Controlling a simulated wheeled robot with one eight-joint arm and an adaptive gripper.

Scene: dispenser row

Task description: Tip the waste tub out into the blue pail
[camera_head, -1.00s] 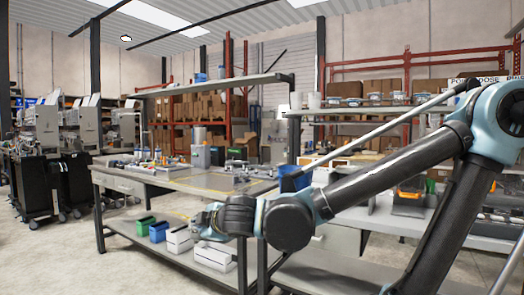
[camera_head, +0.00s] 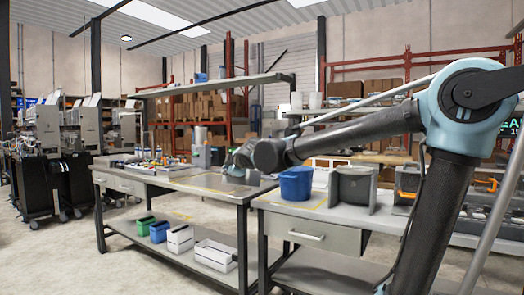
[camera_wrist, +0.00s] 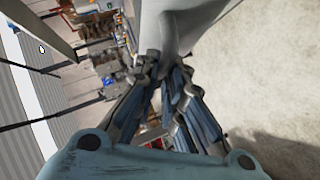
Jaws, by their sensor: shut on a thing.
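The blue pail (camera_head: 296,184) stands upright on the near bench, right of the gap between the benches. My gripper (camera_wrist: 163,72) is shut on a smooth pale grey thing, which I take to be the waste tub (camera_wrist: 182,22). Only part of it shows beyond the fingers, so its mouth and contents cannot be seen. In the head view my arm's end is raised above the bench, left of and a little higher than the pail. The arm hides most of the fingers and the held tub there.
A grey drum-like unit (camera_head: 352,189) stands just right of the pail. Green (camera_head: 144,226), blue (camera_head: 160,231) and white (camera_head: 180,239) bins sit on the lower shelf of the left bench (camera_head: 170,181). A long overhead shelf (camera_head: 215,83) spans above.

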